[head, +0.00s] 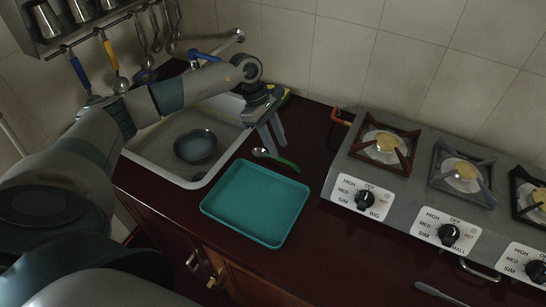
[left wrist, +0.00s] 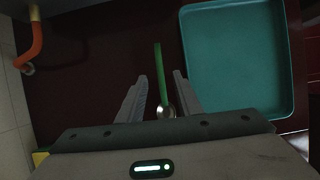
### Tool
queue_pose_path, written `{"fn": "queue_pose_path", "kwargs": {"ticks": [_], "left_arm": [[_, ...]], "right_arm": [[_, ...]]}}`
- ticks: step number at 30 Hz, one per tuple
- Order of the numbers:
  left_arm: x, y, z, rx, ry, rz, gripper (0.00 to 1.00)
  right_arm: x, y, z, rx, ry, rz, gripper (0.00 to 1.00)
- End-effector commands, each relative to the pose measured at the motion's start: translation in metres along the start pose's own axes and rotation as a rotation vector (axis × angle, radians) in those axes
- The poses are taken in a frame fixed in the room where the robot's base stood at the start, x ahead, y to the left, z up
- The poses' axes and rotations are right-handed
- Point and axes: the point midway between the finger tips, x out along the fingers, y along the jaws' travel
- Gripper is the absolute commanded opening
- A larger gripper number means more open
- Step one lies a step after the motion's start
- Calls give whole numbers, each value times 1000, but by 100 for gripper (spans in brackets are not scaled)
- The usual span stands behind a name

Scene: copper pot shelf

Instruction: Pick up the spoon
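The spoon (head: 275,159) has a green handle and a shiny metal bowl. My right gripper is not in view.
The teal tray (head: 255,204) lies just in front of the spoon. A sink (head: 158,160) holding a dark bowl (head: 196,146) is left. A stove (head: 435,185) with burners and knobs stands right. Utensils and cups hang upper left.

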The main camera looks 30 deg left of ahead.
Motion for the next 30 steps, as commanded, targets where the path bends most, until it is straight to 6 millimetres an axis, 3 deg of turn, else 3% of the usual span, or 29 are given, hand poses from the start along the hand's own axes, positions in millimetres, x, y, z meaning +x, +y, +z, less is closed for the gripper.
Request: {"fn": "queue_pose_path", "kwargs": {"ticks": [9, 15, 30], "left_arm": [[26, -2, 3, -1, -2, -4, 32], [47, -1, 1, -1, -1, -2, 32], [49, -1, 0, -1, 0, -1, 32]], "right_arm": [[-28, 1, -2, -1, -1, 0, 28], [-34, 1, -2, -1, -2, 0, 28], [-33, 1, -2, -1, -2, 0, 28]]}}
